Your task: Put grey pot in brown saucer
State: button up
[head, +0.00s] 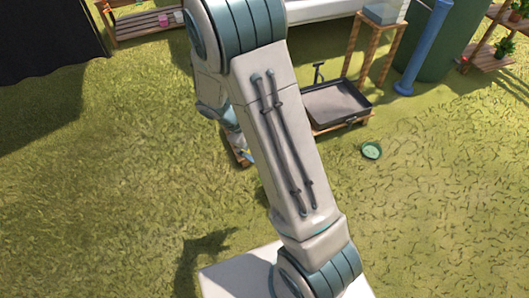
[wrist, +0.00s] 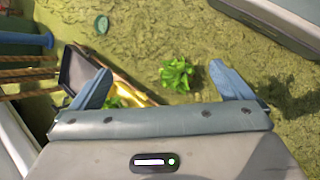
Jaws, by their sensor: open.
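I cannot make out the grey pot or the brown saucer in either view. In the wrist view my gripper (wrist: 160,88) is open, its two blue fingers wide apart with nothing between them in contact. A leafy green plant (wrist: 177,76) shows beyond the fingers, nearer the right one; whatever holds it cannot be seen. A second green plant (wrist: 115,101) is partly hidden behind the gripper body, by the left finger. In the head view my arm covers the middle, and the fingers cannot be made out.
A dark tray (head: 335,103) stands low on a wooden base; it also shows in the wrist view (wrist: 78,68). A small green bowl (head: 372,151) lies on the grass (head: 440,190). A blue post (head: 424,50) and a wooden stand (head: 380,45) are behind. Grass at left and right is open.

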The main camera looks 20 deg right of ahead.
jog(key=s+a+r+m+t+y, duration=0.1)
jog(key=s+a+r+m+y, duration=0.1)
jog(key=s+r, duration=0.5)
jog(key=s+a+r+m+t+y, duration=0.2)
jog(key=s+a+r+m+y, duration=0.1)
jog(key=s+r+y, duration=0.2)
notch_tip(320, 180, up, 3)
jog(key=s, duration=0.2)
jog(key=shift+s+a+f+m, duration=0.2)
jog(key=shift+s+m, duration=0.1)
jog(key=shift+m, duration=0.1)
